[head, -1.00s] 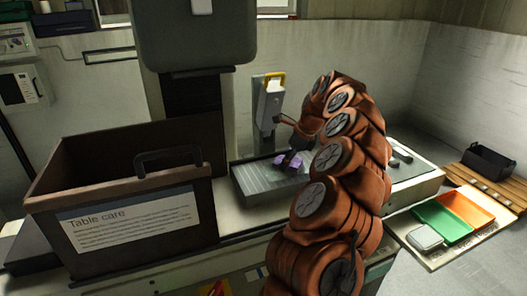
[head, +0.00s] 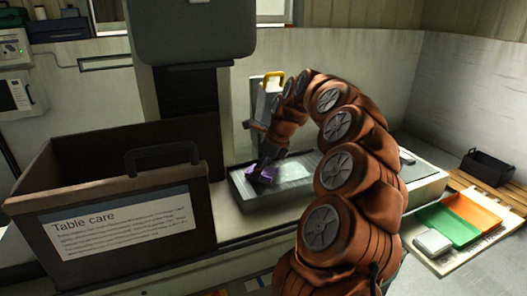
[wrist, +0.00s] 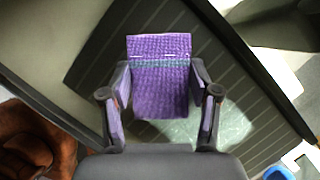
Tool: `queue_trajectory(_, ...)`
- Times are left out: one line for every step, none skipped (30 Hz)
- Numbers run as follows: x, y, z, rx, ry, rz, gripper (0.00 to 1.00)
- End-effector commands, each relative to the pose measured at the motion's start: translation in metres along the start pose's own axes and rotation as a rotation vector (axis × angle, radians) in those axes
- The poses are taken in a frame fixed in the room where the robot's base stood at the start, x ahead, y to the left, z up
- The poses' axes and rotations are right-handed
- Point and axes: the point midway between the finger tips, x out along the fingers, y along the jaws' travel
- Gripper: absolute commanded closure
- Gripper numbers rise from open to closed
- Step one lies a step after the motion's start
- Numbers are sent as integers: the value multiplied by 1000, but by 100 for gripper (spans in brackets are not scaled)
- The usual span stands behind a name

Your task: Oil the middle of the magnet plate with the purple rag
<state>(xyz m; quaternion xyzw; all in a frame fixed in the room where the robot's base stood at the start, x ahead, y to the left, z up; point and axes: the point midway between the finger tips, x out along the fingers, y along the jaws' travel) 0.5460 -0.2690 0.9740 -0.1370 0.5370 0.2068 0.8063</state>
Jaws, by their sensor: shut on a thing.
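The purple rag (head: 265,173) is held in my gripper (head: 270,160), which is shut on it. In the wrist view the rag (wrist: 162,85) is a folded, woven purple pad with a teal band, between the two fingers of my gripper (wrist: 160,72). The magnet plate (head: 252,205) is a dark grey, striped slab on the bench. The rag is over its left part; whether it touches is unclear. A pale, shiny patch (head: 293,170) shows on the plate right of the rag. It also shows in the wrist view (wrist: 228,125), partly hidden by the rag and gripper.
A brown box (head: 120,222) labelled "Table care" stands left of the plate. Green (head: 446,225) and orange (head: 472,212) trays lie at the right.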

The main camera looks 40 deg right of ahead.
Motion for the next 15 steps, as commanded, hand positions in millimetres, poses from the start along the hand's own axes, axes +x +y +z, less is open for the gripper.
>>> queue_trajectory(-6, -1, 2, 0, 0, -2, 71)
queue_trajectory(-13, -2, 5, 0, -2, -5, 71)
queue_trajectory(-23, -2, 9, 0, -2, -6, 71)
queue_trajectory(-24, -1, 9, 0, 0, -3, 71)
queue_trajectory(-25, -1, 10, 0, 0, -2, 71)
queue_trajectory(-28, -1, 11, 0, 0, -1, 71)
queue_trajectory(-31, -1, 12, 0, -1, -1, 71)
queue_trajectory(-33, -1, 14, 0, -1, -1, 71)
queue_trajectory(-36, -1, 15, 0, -1, -1, 71)
queue_trajectory(-39, -1, 16, 0, -1, -1, 71)
queue_trajectory(-42, -1, 17, 0, -1, -2, 71)
queue_trajectory(-45, -1, 18, 0, -1, -3, 71)
queue_trajectory(-47, -1, 19, 0, -1, -3, 71)
queue_trajectory(-50, -2, 20, 0, -1, -3, 71)
queue_trajectory(-54, -1, 22, 0, -1, -3, 71)
